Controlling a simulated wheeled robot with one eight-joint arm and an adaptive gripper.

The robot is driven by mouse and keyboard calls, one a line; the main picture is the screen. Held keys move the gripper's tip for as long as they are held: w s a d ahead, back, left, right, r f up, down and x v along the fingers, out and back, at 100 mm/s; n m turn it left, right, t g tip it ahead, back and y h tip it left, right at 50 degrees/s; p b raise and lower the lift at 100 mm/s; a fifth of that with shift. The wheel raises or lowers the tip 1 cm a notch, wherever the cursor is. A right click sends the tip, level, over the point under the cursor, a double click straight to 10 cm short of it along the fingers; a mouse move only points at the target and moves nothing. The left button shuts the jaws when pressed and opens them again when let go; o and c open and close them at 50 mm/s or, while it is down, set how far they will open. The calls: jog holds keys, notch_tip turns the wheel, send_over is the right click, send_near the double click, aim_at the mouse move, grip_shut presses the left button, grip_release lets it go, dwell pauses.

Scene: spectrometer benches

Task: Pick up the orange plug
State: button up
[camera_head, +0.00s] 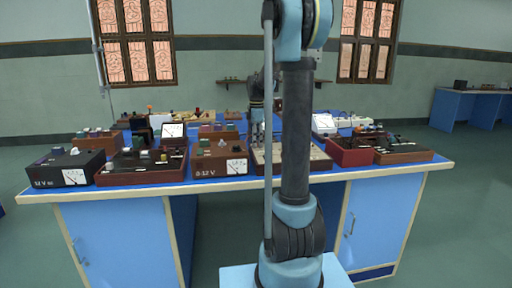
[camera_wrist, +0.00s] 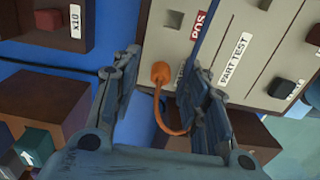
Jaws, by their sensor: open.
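The orange plug (camera_wrist: 160,73) shows in the wrist view against a beige panel (camera_wrist: 222,28) with the labels "POS" and "PART TEST". An orange cable (camera_wrist: 165,118) curves down from it. My gripper (camera_wrist: 165,66) is open, one finger on each side of the plug in the picture; I see no clear contact, and the depth between them is hard to judge. In the head view my gripper (camera_head: 257,132) points down over the beige panel box (camera_head: 312,158) on the bench, partly beside my arm. The plug cannot be made out there.
The blue bench (camera_head: 120,196) is crowded with instrument boxes. A 0-12 V box (camera_head: 208,172) stands left of the beige panel and a red tray (camera_head: 350,155) right of it. In the wrist view a brown box with an "x10" label (camera_wrist: 75,17) and dark knobs (camera_wrist: 281,88) lie close by.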

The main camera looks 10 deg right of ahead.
grip_shut()
jog(key=shift+r, duration=0.1)
notch_tip(320, 180, up, 13)
dwell(1.2)
jog(key=shift+s, duration=0.1)
